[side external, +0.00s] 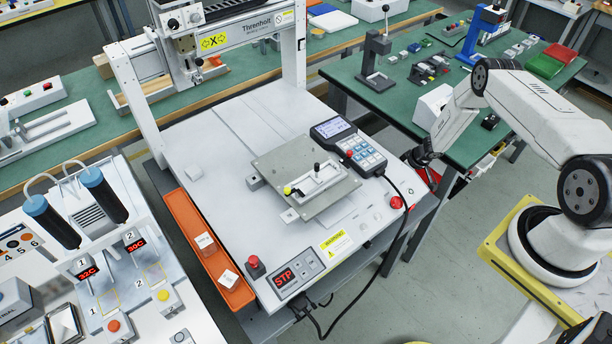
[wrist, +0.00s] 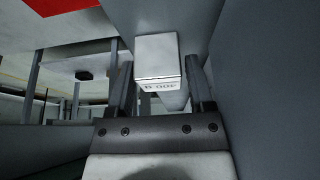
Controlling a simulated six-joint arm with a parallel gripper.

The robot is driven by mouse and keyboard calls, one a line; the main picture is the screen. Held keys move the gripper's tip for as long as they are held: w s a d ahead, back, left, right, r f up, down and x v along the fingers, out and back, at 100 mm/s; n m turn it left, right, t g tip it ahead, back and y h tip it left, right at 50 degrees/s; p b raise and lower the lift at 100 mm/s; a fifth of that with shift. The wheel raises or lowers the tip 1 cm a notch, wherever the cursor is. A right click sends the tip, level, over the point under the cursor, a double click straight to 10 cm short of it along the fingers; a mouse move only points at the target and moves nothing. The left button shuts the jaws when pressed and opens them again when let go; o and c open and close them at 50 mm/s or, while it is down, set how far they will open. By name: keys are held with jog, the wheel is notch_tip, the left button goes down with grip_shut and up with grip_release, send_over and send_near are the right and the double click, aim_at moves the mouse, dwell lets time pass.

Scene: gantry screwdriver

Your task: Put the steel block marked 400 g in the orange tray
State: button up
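A pale metal block (wrist: 158,58) sits between the fingertips of my gripper (wrist: 160,75) in the wrist view, with a finger close against each side. The marking on its near face is small and upside down, and I cannot read the weight for certain. In the side view my gripper (side external: 418,158) is low at the right side of the white gantry machine, near the green bench. The block cannot be made out there. The orange tray (side external: 188,222) lies along the machine's left edge, far from my gripper, and holds two small white labelled boxes (side external: 205,243).
A red button (side external: 396,202) is near the machine's right edge. Large grey surfaces flank my fingers in the wrist view.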

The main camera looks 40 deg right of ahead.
jog(key=shift+r, duration=0.15)
jog(key=v, duration=1.2)
dwell(0.5)
dwell(0.5)
jog(key=w+a+r+h, duration=0.1)
jog(key=a+r, duration=0.5)
jog(key=r, duration=0.3)
jog(key=w+a+r+h, duration=0.1)
jog(key=w+a+r, duration=0.1)
jog(key=a+r, duration=0.5)
jog(key=s+a+r+g+y, duration=0.2)
jog(key=s+a+r, duration=1)
jog(key=a, duration=0.2)
jog(key=shift+s+r, duration=0.3)
jog(key=shift+s, duration=0.05)
jog(key=shift+o, duration=0.2)
